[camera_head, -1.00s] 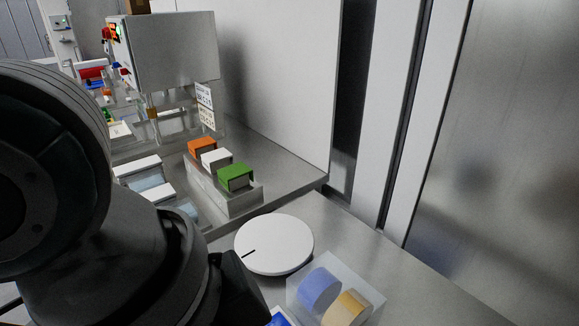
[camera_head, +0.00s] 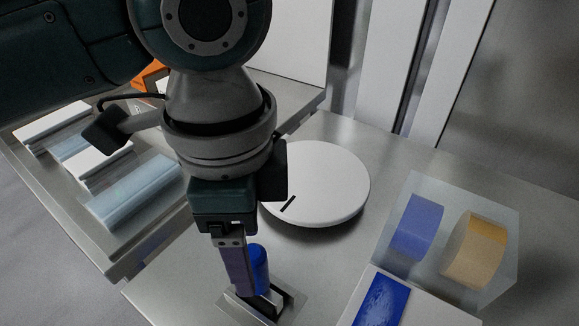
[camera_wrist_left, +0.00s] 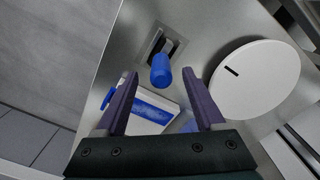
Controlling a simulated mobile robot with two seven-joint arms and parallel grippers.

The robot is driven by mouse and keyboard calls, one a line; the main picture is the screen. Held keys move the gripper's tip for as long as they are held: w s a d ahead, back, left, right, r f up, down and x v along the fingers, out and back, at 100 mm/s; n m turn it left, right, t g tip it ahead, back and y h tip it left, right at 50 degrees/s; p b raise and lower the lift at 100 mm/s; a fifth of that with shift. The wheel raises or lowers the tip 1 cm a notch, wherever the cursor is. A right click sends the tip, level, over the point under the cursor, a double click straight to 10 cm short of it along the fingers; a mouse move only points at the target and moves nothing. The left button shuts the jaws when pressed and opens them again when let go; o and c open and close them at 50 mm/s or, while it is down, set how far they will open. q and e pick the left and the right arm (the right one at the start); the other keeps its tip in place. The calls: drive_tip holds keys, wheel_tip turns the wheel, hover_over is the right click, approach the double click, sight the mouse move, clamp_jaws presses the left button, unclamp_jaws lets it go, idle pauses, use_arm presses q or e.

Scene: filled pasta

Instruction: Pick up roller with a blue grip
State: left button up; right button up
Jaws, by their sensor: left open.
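The roller's blue grip (camera_head: 259,268) stands up from a metal holder (camera_head: 270,302) near the bottom of the head view. The holder sits on the steel table. In the left wrist view the blue grip (camera_wrist_left: 161,70) lies between and just beyond the fingertips of my left gripper (camera_wrist_left: 164,74). My left gripper (camera_head: 236,262) is open, pointing down, with one finger in front of and beside the grip in the head view. The roller's lower part is hidden in the holder. My right gripper is not in view.
A white round disc (camera_head: 322,184) lies behind the grip. To the right are a clear box (camera_head: 498,205) with a blue and a yellow roll and a white box with a blue panel (camera_head: 381,301). Wrapped packs (camera_head: 136,190) lie at left.

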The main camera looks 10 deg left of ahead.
sight(256, 272)
use_arm(q)
drive_tip(key=f, duration=0.6)
drive_tip(key=shift+w+d+b, duration=0.1)
drive_tip(key=shift+d+b, duration=0.1)
drive_tip(key=shift+b, duration=0.15)
drive_tip(key=shift+c, duration=0.3)
clamp_jaws()
